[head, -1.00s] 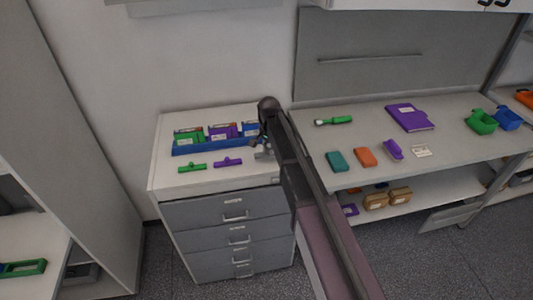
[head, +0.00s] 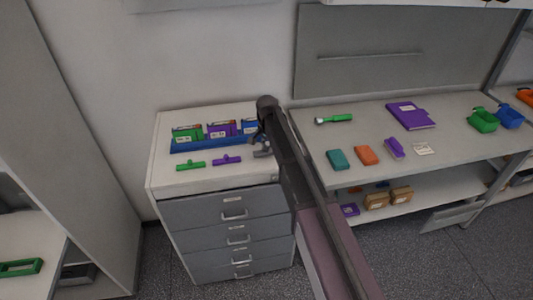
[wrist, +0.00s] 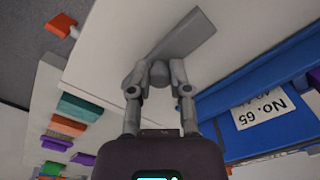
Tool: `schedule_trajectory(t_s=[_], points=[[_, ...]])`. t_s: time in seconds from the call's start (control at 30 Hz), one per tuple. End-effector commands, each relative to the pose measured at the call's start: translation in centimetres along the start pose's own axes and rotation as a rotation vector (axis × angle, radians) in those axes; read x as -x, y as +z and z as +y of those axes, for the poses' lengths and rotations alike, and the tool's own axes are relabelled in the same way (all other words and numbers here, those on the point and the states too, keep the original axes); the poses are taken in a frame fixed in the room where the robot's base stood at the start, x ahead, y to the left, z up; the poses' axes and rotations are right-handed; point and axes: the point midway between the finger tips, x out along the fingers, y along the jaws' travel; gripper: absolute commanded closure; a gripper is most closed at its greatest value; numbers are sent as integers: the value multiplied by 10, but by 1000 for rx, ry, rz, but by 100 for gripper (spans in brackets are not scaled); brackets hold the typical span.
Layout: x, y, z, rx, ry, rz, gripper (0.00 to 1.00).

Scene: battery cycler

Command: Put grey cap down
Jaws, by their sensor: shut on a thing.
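My gripper (wrist: 158,78) is shut on the grey cap (wrist: 187,36), with one finger on each side of its round stub. The cap's flat bar points away from the fingers and slants up to the right in the wrist view. In the head view the gripper (head: 260,145) is over the right part of the white cabinet top (head: 240,179), beside the blue rack's right end. The cap (head: 262,153) shows small there, partly hidden by the arm. I cannot tell whether it touches the cabinet top.
The blue rack (head: 184,148) holds green, purple and blue boxes; a "No. 65" label (wrist: 264,108) is close right in the wrist view. A green cap (head: 190,166) and a purple cap (head: 227,160) lie before the rack. The cabinet's front right top is clear. A grey bench (head: 372,115) stands right.

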Motion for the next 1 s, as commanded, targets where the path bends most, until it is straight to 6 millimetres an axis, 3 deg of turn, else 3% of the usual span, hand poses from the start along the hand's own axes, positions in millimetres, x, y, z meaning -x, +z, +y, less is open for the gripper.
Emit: schedule_trajectory(t_s=[0.13, 0.73, 0.77, 0.87, 1.0], points=[[-12, 0, 0, 0, 0, 0, 100], [-18, 0, 0, 1, 0, 0, 100], [-17, 1, 0, 1, 0, 0, 69], [-16, 1, -1, 1, 0, 0, 41], [-16, 1, -1, 1, 0, 0, 41]])
